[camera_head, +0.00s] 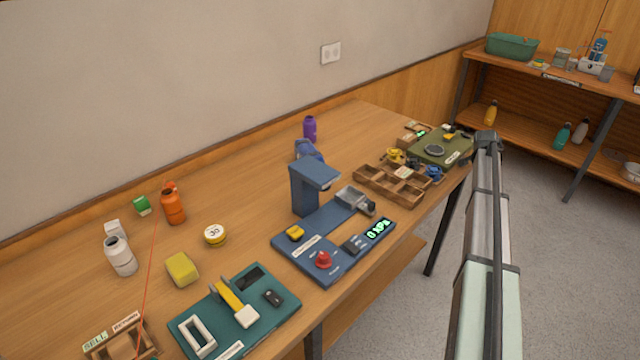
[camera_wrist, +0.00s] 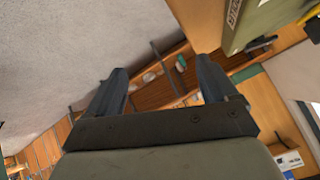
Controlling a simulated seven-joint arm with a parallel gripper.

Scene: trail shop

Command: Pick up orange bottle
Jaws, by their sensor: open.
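The orange bottle (camera_head: 173,207) stands upright on the wooden table, left of the middle in the head view. An orange cap or loop shows at its top. A thin red line, maybe a cord, runs just left of it down the table. My gripper (camera_wrist: 160,85) shows in the wrist view with its two fingers apart and nothing between them. In the head view my arm rises at the right, off the table's right edge, far from the orange bottle. The orange bottle is not seen in the wrist view.
A blue press-like station (camera_head: 333,243) and a teal board (camera_head: 270,321) lie nearer my arm. A purple bottle (camera_head: 310,128) stands farther back.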

